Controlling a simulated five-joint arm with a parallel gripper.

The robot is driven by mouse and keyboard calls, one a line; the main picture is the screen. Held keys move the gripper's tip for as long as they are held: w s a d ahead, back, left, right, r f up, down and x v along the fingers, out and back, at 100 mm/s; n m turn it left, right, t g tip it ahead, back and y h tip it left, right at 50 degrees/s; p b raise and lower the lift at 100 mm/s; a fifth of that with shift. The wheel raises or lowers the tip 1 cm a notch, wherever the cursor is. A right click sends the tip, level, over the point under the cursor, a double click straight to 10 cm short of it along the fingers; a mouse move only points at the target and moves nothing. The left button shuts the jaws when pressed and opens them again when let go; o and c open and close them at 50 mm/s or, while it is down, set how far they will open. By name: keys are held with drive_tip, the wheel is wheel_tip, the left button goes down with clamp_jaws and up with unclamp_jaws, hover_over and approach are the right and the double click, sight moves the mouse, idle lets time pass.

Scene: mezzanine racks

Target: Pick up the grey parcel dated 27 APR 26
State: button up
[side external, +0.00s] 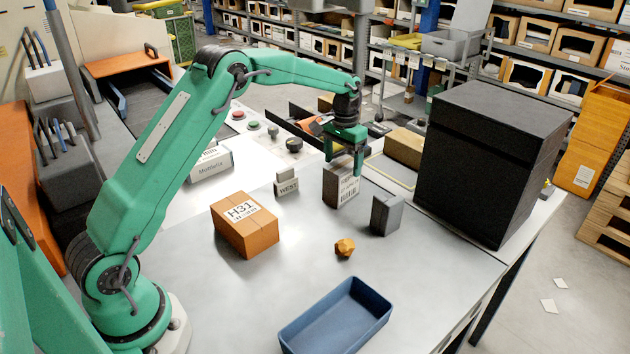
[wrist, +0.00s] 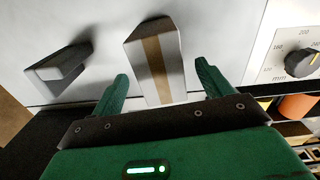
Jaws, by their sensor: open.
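A grey parcel (side external: 346,192) with a white barcode label stands upright on the grey table, below my gripper (side external: 343,160). The label's date is too small to read. In the wrist view this parcel (wrist: 158,50) shows a tan tape strip along its top and lies between the two spread green fingers (wrist: 162,76), with gaps on both sides. My gripper is open and holds nothing. A second, plain grey block or parcel (side external: 386,215) stands to its right in the side view, with no label visible; it appears at left in the wrist view (wrist: 64,68).
An orange-brown box marked H31 (side external: 245,225), a small WEST sign (side external: 287,185), an orange faceted piece (side external: 345,247) and a blue tray (side external: 336,318) share the table. A big black box (side external: 492,160) stands at right. A dial panel (wrist: 290,55) shows in the wrist view.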

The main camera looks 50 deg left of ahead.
drive_tip(key=shift+f, duration=0.2)
drive_tip(key=shift+f, duration=2.55)
drive_tip(key=c, duration=1.3)
drive_tip(key=shift+r, duration=0.1)
drive_tip(key=shift+r, duration=4.95)
